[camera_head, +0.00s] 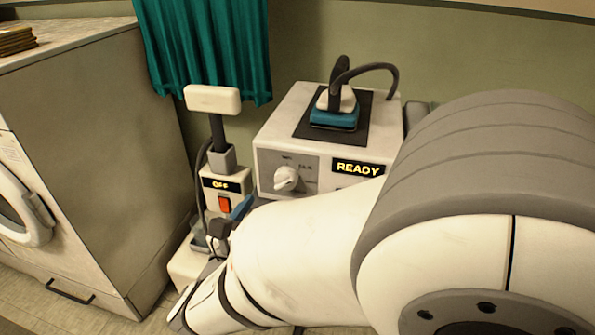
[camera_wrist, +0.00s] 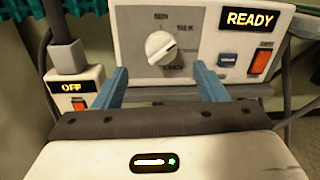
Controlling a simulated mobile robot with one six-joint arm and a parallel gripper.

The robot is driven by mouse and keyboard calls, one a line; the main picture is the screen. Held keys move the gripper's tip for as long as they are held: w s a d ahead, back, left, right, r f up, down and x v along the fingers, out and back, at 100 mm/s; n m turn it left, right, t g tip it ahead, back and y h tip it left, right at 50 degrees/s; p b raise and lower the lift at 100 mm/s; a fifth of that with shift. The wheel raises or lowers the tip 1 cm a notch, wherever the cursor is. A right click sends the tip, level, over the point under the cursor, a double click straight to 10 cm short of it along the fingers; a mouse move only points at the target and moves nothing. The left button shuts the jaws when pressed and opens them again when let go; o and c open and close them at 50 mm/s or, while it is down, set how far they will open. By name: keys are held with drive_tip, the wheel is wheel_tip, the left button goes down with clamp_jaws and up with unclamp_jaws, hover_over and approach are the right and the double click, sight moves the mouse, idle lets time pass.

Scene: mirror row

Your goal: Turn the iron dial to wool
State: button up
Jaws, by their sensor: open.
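The iron dial (camera_head: 286,178) is a round white knob on the grey front panel of a white iron station (camera_head: 276,127). In the wrist view the dial (camera_wrist: 161,47) has printed labels around it. MIN and SILK are legible above and at upper right; a label below is partly hidden by the knob. I cannot make out wool, nor for certain where the pointer aims. My gripper (camera_wrist: 159,78) is open and empty, its two blue fingers apart with the dial ahead between them, not gripped. In the head view my arm hides most of the gripper.
A teal iron (camera_head: 334,117) rests on the station's dark mat. A lit READY sign (camera_wrist: 250,19) and an orange-red switch (camera_wrist: 261,61) are right of the dial. An upright unit marked OFF (camera_head: 222,185) stands at left, near a washing machine (camera_head: 110,130).

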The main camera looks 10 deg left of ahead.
sight(283, 184)
drive_tip(key=w, duration=0.2)
drive_tip(key=w+d+b, duration=0.1)
drive_tip(key=w, duration=0.4)
drive_tip(key=shift+w+d, duration=0.15)
drive_tip(key=shift+w, duration=0.05)
drive_tip(key=c, duration=0.9)
drive_tip(key=shift+d, duration=0.2)
drive_tip(key=shift+c, duration=0.4)
drive_tip(key=shift+a+b, duration=0.15)
drive_tip(key=shift+b, duration=0.2)
drive_tip(key=shift+m, duration=0.3)
drive_tip(key=m+b, duration=0.4)
drive_tip(key=shift+f+m, duration=0.15)
drive_tip(key=shift+m, duration=0.25)
drive_tip(key=m+b, duration=0.3)
drive_tip(key=b, duration=0.1)
drive_tip(key=shift+m+g, duration=0.4)
drive_tip(key=shift+r+b, duration=0.2)
drive_tip(key=shift+b, duration=0.15)
